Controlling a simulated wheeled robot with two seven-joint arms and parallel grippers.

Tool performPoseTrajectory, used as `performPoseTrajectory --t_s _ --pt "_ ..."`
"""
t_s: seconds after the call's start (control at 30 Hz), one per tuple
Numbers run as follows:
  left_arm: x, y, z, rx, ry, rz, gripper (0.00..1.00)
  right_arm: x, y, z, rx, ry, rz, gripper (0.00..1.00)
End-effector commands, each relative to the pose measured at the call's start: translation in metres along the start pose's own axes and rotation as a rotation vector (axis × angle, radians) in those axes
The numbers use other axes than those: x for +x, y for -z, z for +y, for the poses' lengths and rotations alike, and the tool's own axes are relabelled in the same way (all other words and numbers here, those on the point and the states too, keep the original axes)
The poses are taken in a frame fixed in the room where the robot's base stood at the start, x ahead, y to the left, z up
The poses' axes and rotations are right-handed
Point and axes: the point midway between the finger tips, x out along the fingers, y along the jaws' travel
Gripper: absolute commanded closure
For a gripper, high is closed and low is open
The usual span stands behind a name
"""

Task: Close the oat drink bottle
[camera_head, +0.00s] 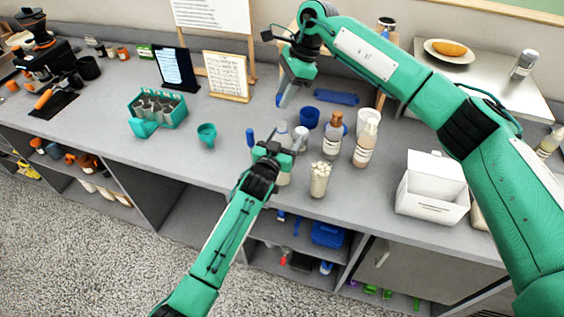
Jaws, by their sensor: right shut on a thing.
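My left gripper (275,143) is low over the counter's front half. Its fingers look spread, with a pale bottle (283,129) partly hidden behind and between them. I cannot tell whether they touch it. My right gripper (284,94) is above the counter, behind and higher than that bottle, pointing down. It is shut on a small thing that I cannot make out. Two more bottles stand to the right: one with a brown top (334,136) and a cream one with a white top (366,140). No label is readable, so I cannot tell which is the oat drink.
A white jar (319,180) stands in front of the bottles. A blue cup (309,117) and a blue tray (336,97) lie behind. A white open box (432,187) is at right. A teal rack (157,112) and a teal cup (206,133) are at left, with clear counter around them.

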Motion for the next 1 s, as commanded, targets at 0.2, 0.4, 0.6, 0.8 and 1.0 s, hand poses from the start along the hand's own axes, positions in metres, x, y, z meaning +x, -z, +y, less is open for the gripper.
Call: performPoseTrajectory --t_s 0.2,0.4,0.6,0.8,1.0 --pt "0.0 0.0 0.0 0.0 0.0 0.0 0.74 0.0 0.0 0.0 0.0 0.0 0.0 0.93" --pt "0.0 0.0 0.0 0.0 0.0 0.0 0.86 0.004 0.002 0.0 0.001 -0.002 0.0 0.93" --pt "0.0 0.0 0.0 0.0 0.0 0.0 0.86 0.03 0.012 0.001 0.003 -0.007 0.001 0.93" --pt "0.0 0.0 0.0 0.0 0.0 0.0 0.86 0.046 0.018 0.001 0.004 -0.007 0.001 0.93" --pt "0.0 0.0 0.0 0.0 0.0 0.0 0.86 0.046 0.018 0.001 0.003 -0.007 0.001 0.93"
